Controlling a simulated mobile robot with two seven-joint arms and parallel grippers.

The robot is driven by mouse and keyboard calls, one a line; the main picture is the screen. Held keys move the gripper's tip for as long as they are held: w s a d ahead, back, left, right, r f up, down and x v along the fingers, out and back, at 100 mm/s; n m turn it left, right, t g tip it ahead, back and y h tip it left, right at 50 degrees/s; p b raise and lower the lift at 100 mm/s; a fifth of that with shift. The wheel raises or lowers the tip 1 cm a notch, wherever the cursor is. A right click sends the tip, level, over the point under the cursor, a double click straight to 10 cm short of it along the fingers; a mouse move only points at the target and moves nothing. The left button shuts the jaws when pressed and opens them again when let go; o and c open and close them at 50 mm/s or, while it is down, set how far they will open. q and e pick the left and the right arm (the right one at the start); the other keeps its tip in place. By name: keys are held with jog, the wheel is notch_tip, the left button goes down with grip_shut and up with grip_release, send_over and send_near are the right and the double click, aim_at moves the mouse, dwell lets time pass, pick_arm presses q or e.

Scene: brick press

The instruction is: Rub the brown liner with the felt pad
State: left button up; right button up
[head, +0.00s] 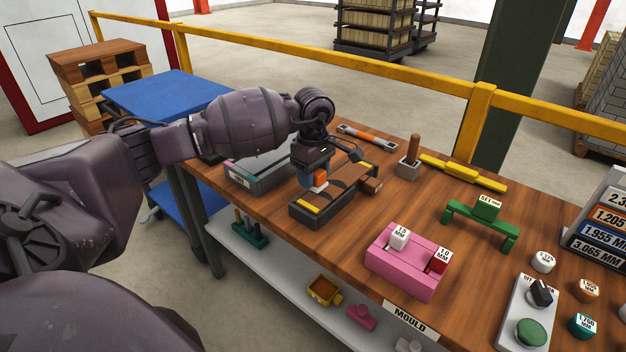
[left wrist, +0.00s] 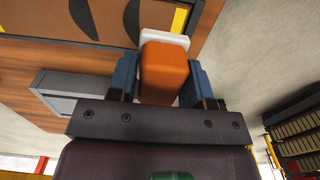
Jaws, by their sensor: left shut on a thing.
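The brown liner (head: 341,187) lies in a dark open mould with yellow strips at its ends, on the wooden table. In the left wrist view, the liner (left wrist: 118,12) fills the top and carries dark curved marks. My left gripper (head: 318,177) is shut on the felt pad, an orange block (left wrist: 163,72) with a white face (left wrist: 165,38), held between blue fingers. The pad is at the liner's left part; I cannot tell whether the white face touches it. My arm and gripper hide some of the mould's far side. My right gripper is not in view.
A grey tray (head: 240,178) stands just left of the mould. A wooden-handled tool (head: 411,157), a pink block (head: 405,262) and a green bridge-shaped gauge (head: 482,221) stand to the right. A yellow rail (head: 400,75) runs behind the table.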

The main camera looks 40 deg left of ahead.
pick_arm(q)
jog(key=shift+r+p, duration=0.5)
jog(key=shift+r, duration=0.95)
